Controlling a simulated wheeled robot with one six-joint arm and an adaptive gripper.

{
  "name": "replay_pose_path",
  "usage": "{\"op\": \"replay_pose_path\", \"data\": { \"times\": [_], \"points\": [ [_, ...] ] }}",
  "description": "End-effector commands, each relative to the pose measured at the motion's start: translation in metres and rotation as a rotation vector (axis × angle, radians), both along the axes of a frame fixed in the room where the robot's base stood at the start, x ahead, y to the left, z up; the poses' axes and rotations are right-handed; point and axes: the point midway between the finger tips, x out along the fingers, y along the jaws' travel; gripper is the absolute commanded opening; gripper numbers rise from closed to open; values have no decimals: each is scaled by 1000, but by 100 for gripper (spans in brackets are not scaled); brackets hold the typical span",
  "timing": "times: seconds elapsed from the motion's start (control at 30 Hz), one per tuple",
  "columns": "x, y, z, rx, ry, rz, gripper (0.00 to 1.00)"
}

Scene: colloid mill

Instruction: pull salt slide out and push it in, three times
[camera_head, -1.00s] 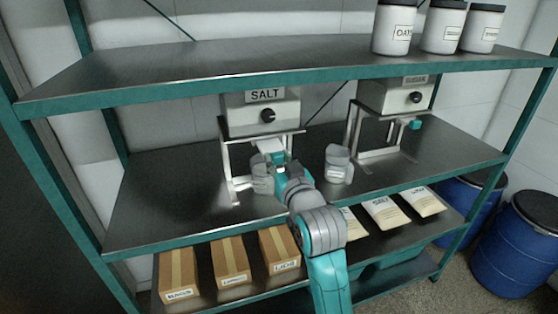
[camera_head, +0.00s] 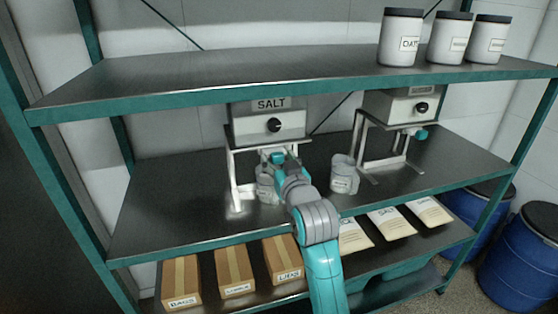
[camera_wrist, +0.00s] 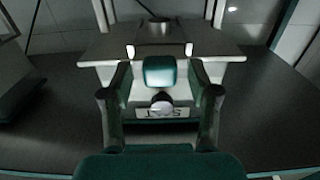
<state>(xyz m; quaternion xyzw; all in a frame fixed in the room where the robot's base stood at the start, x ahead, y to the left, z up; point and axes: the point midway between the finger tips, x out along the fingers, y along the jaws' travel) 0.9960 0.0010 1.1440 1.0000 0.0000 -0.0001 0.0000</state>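The salt dispenser (camera_head: 268,127), a grey box with a SALT label and a black knob, stands on a white frame on the middle shelf. In the wrist view its SALT label (camera_wrist: 168,113) appears upside down. The salt slide's teal handle (camera_wrist: 160,73) lies between my gripper's fingers. My gripper (camera_wrist: 160,55) is open, with a visible gap on each side of the handle. In the head view my gripper (camera_head: 280,162) is just below the dispenser's front. The white bar of the slide is not visible there, partly hidden by my gripper.
A jar (camera_head: 265,185) stands below the salt dispenser, partly hidden by my arm. Another jar (camera_head: 344,176) stands to its right, near the sugar dispenser (camera_head: 402,104) and its teal handle (camera_head: 420,134). Boxes and bags lie on the lower shelf (camera_head: 210,301). The upper shelf (camera_head: 220,82) overhangs the dispensers.

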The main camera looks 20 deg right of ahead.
Motion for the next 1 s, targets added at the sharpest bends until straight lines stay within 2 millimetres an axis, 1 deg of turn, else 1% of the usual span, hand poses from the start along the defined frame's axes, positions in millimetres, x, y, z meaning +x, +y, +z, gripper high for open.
{"op": "replay_pose_path", "data": {
  "times": [0.13, 0.23, 0.37, 0.6, 0.7, 0.83, 1.0],
  "points": [
    [-3, 0, 0, 0, 0, 0, 60],
    [-12, 0, 0, 0, 0, 0, 60],
    [-34, 0, 0, 0, -1, 0, 60],
    [-82, 0, -1, 0, 0, 0, 60],
    [-98, 0, -1, 0, 1, 0, 60],
    [-112, 0, 0, 0, 0, 0, 60],
    [-120, 0, 0, 0, 0, 0, 60]
  ]
}}
